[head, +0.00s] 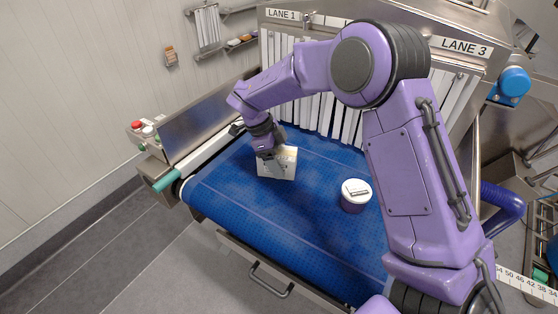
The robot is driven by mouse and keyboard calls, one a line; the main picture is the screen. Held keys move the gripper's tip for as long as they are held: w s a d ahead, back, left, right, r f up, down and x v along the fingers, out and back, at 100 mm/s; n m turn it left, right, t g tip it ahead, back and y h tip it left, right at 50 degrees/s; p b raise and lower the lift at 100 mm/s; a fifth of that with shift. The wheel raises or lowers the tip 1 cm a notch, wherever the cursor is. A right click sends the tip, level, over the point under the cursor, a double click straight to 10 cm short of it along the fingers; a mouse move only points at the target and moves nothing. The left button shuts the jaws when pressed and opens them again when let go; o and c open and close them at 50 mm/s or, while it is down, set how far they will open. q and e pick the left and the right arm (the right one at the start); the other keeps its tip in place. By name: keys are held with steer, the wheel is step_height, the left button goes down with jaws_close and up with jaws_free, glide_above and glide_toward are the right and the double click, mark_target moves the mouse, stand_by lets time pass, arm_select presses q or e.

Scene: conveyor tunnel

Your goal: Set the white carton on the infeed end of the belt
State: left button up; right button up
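The white carton (284,170) sits on the blue belt (235,190), on its left part, in front of the strip curtain. My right gripper (273,158) reaches down over the carton from above, its fingers at the carton's top and left side. The fingers partly cover the carton, and I cannot tell whether they are closed on it or apart. My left gripper is not in the head view.
A white-lidded tub (356,194) stands on the belt right of the carton. White curtain strips (320,112) hang behind, under the LANE 1 sign (283,15). A control box with buttons (145,133) is at the left. The belt's front left is clear.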

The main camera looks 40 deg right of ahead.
steer(key=o, duration=0.4)
steer(key=shift+r, duration=0.25)
steer(key=b+v, duration=0.1)
steer(key=v, duration=1)
steer(key=shift+w+a+r+b, duration=0.1)
steer(key=shift+a+r+b, duration=0.05)
steer(key=shift+r+b, duration=0.2)
